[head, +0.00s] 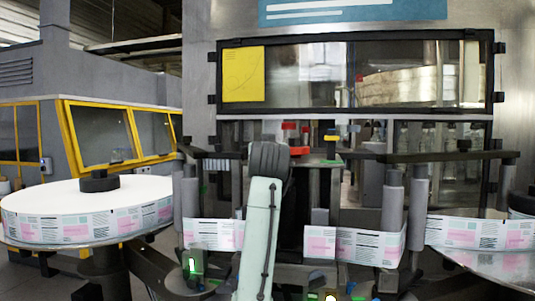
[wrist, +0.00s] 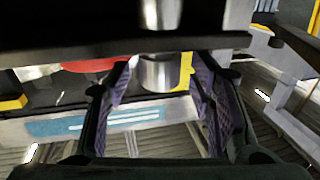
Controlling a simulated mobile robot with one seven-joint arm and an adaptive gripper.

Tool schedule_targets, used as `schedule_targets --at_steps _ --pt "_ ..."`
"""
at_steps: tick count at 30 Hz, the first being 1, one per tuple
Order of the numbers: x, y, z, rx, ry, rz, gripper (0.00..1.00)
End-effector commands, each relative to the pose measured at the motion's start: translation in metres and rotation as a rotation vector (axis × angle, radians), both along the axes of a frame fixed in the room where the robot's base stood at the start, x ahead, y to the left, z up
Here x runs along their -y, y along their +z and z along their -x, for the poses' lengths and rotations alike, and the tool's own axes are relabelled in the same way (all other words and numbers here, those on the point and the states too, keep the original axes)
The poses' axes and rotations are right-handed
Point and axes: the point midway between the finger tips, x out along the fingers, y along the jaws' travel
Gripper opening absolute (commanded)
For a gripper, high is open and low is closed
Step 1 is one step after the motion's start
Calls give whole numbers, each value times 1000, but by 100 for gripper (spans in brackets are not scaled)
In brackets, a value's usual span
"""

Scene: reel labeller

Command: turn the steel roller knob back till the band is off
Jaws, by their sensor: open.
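The steel roller knob (wrist: 162,75) shows in the wrist view as a shiny upright cylinder. My gripper (wrist: 163,90) is open, with one finger on each side of the knob; I cannot tell whether either finger touches it. In the head view my pale green arm reaches up into the middle of the labeller, and the gripper's fingers and the steel knob are hidden there. The label band (head: 368,247), white with pink labels, runs around the grey rollers across the machine.
A label reel (head: 88,232) lies at the left and another (head: 480,236) at the right. Red (head: 290,125) and yellow (head: 331,137) parts sit beside my arm, under the windowed guard (head: 400,107). A yellow-framed machine (head: 100,130) stands behind the left reel.

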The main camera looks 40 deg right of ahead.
Motion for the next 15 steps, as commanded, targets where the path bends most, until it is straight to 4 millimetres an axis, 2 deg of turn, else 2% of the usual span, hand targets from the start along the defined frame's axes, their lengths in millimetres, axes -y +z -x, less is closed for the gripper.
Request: schedule_targets --at_steps 9,15 --pt "-40 0 53 3 0 2 50" --pt "-58 0 78 1 0 1 50"
